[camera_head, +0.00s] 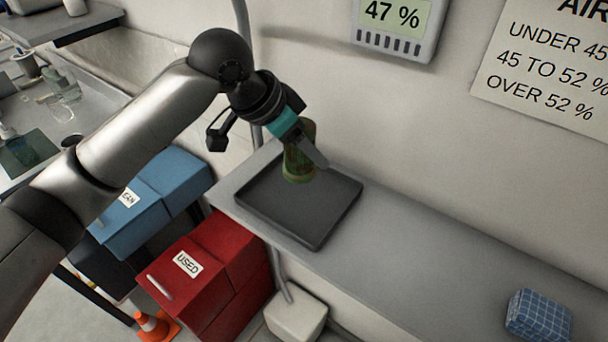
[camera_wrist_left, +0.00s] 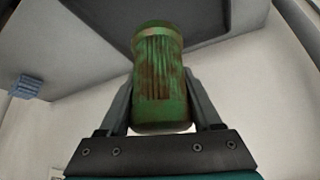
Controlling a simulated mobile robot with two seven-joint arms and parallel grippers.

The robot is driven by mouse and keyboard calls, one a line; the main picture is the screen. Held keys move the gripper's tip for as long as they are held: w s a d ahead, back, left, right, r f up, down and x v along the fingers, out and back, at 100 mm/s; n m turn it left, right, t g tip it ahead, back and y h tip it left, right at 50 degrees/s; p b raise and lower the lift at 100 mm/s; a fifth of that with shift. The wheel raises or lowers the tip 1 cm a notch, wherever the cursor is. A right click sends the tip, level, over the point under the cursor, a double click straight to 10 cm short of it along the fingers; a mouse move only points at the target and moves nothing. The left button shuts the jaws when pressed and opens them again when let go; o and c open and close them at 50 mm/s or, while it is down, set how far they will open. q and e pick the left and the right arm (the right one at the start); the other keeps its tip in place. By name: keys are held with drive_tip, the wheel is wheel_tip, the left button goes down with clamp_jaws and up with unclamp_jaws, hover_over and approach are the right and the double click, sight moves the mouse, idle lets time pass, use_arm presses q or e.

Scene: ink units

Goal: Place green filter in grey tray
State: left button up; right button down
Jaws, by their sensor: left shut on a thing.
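My left gripper (camera_head: 303,150) is shut on the filter. The left wrist view shows the filter (camera_wrist_left: 160,85) between both fingers of the gripper (camera_wrist_left: 160,100), with the dark tray (camera_wrist_left: 90,22) beyond its far end. The filter's lower end is at or just above the tray floor; I cannot tell if it touches. My right gripper is not in view.
The tray lies on a grey shelf (camera_head: 420,265) along the wall. A blue checked block (camera_head: 538,315) sits at the shelf's right. Below left are a red USED bin (camera_head: 205,275) and a blue bin (camera_head: 150,205). A display reading 47 % (camera_head: 395,20) hangs above.

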sight(284, 153)
use_arm(q)
drive_tip(key=shift+f, duration=3)
drive_tip(key=o, duration=1.5)
drive_tip(key=shift+f, duration=0.15)
drive_tip(key=v, duration=1.2)
drive_tip(key=shift+r+p, duration=0.2)
drive_tip(key=shift+p, duration=0.1)
